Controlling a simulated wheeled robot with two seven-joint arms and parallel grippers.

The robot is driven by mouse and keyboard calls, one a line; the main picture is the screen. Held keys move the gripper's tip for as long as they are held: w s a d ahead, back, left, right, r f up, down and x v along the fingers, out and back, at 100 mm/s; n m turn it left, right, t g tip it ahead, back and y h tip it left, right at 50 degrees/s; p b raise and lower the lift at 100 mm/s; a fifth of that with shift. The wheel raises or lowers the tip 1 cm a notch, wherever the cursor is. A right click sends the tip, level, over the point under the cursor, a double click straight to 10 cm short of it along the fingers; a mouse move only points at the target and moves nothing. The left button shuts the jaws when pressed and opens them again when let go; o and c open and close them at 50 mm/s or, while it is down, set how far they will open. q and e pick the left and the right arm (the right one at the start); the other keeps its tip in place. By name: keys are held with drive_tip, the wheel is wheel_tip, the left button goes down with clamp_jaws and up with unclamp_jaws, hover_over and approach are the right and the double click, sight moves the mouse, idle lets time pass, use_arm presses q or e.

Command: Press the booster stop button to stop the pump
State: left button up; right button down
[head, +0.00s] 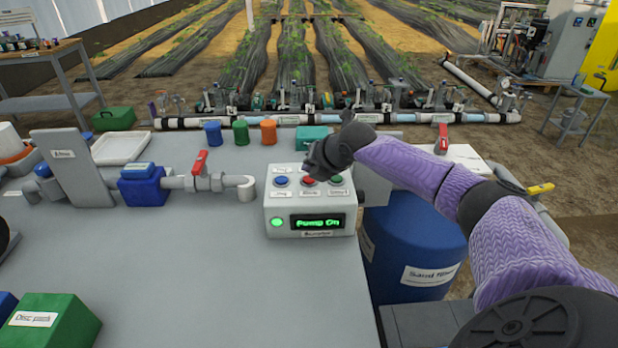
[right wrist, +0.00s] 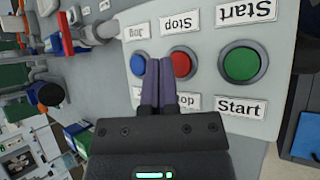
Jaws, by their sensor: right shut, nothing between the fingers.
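The grey control box (head: 283,220) stands on the bench, with a display (head: 317,222) reading "Pump On" and a lit green lamp (head: 277,222). Its top carries a blue Jog button (right wrist: 138,65), a red Stop button (right wrist: 181,65) and a green Start button (right wrist: 242,64). My right gripper (head: 314,168) is over the box top by the red button (head: 308,181). In the right wrist view its shut, empty fingers (right wrist: 159,66) lie between the blue and red buttons, covering the red one's left edge. I cannot tell whether they touch it. My left gripper is not in view.
Left of the box is a pipe (head: 240,181) with a red-handled valve (head: 200,162). Blue, green and orange cups (head: 268,131) and a teal box (head: 311,137) stand behind. A blue sand filter drum (head: 410,240) is to the right.

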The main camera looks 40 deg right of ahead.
idle(0.5)
drive_tip(key=shift+f, duration=0.1)
drive_tip(key=shift+f, duration=0.35)
drive_tip(key=shift+f, duration=0.1)
